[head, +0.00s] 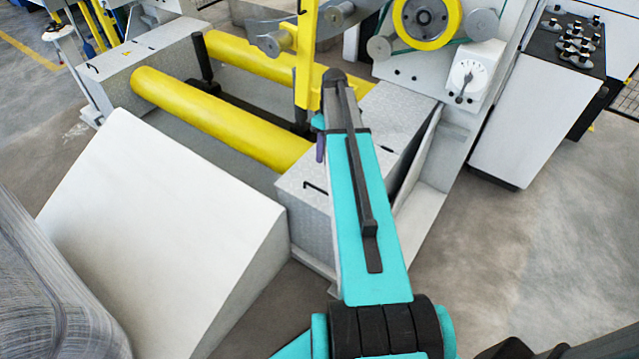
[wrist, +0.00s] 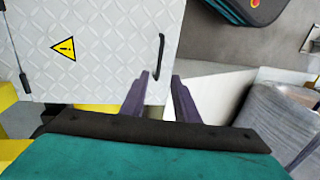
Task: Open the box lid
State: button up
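The box lid (wrist: 105,50) is a grey diamond-plate panel with a yellow warning triangle (wrist: 64,48). It lies flat and looks closed in the wrist view. A thin black handle (wrist: 157,55) sits near its right edge. In the head view the lid (head: 299,204) and handle (head: 315,187) show to the left of my teal arm, which hides part of the box. My gripper (wrist: 160,75) has two purple fingers spread apart with nothing between them. The handle's lower end is just beyond the gap between the fingertips. In the head view only a bit of purple finger (head: 320,147) shows.
Yellow rollers (head: 215,118) lie left of the box, with a similar box (head: 145,60) at their far end. A white sloped block (head: 160,210) and a wrapped coil (head: 45,285) stand at the near left. A control cabinet (head: 530,110) stands at right; floor is clear there.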

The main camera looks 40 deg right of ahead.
jog(key=shift+f, duration=0.1)
send_over(320, 194)
jog(key=shift+a+f, duration=0.15)
jog(key=shift+f, duration=6.55)
grip_shut()
